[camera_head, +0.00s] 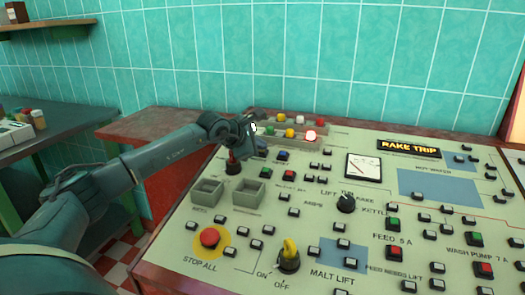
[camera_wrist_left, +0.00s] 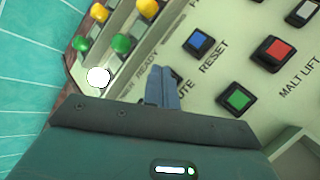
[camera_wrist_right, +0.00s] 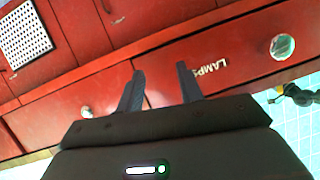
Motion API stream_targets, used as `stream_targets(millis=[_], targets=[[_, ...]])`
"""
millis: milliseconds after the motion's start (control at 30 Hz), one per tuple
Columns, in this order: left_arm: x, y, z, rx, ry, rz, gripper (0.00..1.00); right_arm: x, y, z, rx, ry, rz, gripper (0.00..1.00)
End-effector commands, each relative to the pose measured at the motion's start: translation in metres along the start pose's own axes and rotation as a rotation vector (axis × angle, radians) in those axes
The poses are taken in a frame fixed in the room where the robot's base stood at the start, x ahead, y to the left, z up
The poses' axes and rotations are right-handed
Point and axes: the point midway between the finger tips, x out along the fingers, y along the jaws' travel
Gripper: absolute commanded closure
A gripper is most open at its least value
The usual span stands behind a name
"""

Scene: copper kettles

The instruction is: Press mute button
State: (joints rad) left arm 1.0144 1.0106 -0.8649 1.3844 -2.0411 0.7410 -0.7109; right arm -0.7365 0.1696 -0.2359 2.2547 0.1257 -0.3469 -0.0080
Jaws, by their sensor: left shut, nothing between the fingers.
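My left gripper (camera_head: 246,146) is shut and empty over the back left part of the cream control panel (camera_head: 330,215). In the left wrist view its closed fingertips (camera_wrist_left: 160,72) partly cover a label of which "UTE" shows. The mute button itself is hidden behind the fingers, and I cannot tell whether they touch it. A blue button (camera_wrist_left: 198,41) stands beside the RESET label, past the fingertips. My right gripper (camera_wrist_right: 160,72) is open and empty in the right wrist view, away from the panel and outside the head view.
A green button (camera_wrist_left: 237,98) and a red button (camera_wrist_left: 273,51) are close to the left fingers. A row of coloured lamps (camera_head: 289,133) lies behind, one glowing. The red STOP ALL button (camera_head: 209,237) is nearer. Red drawers (camera_wrist_right: 220,62) face the right gripper.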

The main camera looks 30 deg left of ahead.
Motion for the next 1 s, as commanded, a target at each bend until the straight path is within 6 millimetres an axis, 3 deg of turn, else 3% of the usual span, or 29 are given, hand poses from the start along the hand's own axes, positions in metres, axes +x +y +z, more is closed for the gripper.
stream_targets(millis=[33,433,1000], targets=[[0.004,-0.008,-0.008,-0.002,0.018,-0.017,1.0,0.0,0.0,0.001,0.0,0.0,0.0,0.64],[0.004,-0.008,-0.009,-0.002,0.02,-0.017,1.0,0.0,0.0,0.001,0.0,0.0,-0.001,0.64],[-0.009,0.004,0.001,-0.001,0.011,-0.01,1.0,-0.003,-0.001,-0.007,0.001,-0.001,0.0,0.64]])
